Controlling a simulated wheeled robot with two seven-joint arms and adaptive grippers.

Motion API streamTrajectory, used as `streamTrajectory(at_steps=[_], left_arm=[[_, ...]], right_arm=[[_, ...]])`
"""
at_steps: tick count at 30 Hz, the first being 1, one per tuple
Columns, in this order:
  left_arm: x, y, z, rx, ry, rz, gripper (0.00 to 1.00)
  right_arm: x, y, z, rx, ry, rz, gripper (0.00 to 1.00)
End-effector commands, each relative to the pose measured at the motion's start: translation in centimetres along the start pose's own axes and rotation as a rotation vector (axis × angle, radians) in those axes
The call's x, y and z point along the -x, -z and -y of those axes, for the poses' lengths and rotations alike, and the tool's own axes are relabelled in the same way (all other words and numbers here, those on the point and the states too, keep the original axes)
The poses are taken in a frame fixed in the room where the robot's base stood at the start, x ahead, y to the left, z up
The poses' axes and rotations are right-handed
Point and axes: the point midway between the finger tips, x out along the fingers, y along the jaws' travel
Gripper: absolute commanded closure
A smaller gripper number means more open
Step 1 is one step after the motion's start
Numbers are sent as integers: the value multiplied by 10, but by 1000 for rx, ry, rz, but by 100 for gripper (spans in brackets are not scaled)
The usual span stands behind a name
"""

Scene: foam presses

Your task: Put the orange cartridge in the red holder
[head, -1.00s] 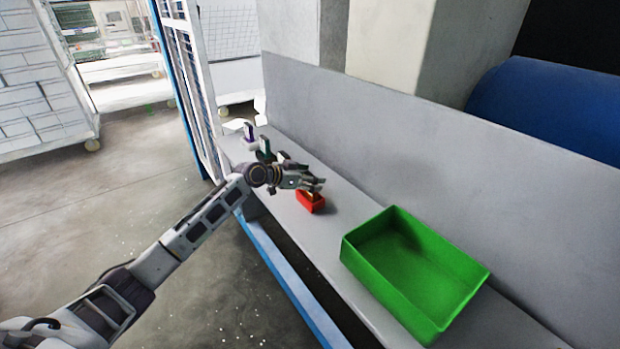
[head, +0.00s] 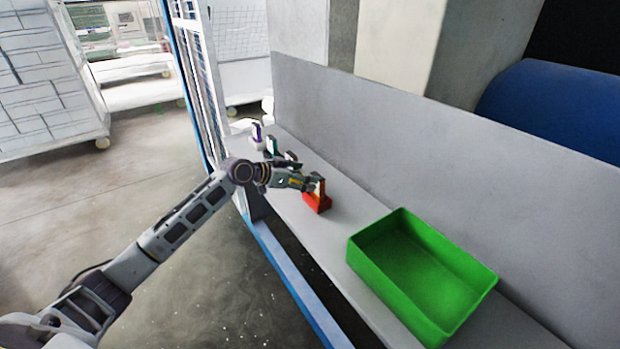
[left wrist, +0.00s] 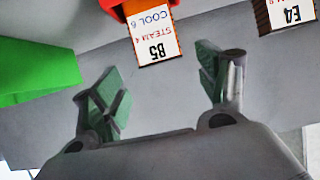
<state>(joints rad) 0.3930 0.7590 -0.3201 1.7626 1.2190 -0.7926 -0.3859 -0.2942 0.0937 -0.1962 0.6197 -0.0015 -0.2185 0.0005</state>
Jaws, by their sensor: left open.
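The red holder (head: 318,206) stands on the grey bench, left of the green bin. An upright orange piece with a pale face, seemingly the orange cartridge (head: 321,188), rises from it; how deep it sits I cannot tell. In the left wrist view a red-orange body (left wrist: 140,6) shows at the top edge with a hanging label reading B5; holder and cartridge are hard to separate there. My left gripper (head: 308,183) is just left of the upright piece. It is open, with nothing between its green-padded fingers (left wrist: 160,85). My right gripper is not in view.
The green bin (head: 365,272) stands to the right on the bench (head: 345,222). A white-and-purple item (head: 257,135) and a green one (head: 271,147) stand farther back. A dark brown body labelled E4 (left wrist: 268,18) shows in the left wrist view. A grey panel backs the bench.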

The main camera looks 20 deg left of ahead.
Motion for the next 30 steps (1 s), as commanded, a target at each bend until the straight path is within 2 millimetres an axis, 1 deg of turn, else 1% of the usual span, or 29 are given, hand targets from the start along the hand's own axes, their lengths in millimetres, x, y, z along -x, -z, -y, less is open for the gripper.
streamTrajectory(at_steps=[1,9,15,21,30], left_arm=[[6,-1,1,-1,3,1,26],[35,-1,1,0,2,1,26],[51,-1,1,0,2,0,26],[58,0,0,0,0,0,26],[59,0,0,0,0,-1,26]], right_arm=[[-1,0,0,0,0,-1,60],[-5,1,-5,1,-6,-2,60],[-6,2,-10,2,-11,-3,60],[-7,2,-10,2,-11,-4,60],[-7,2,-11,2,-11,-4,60]])
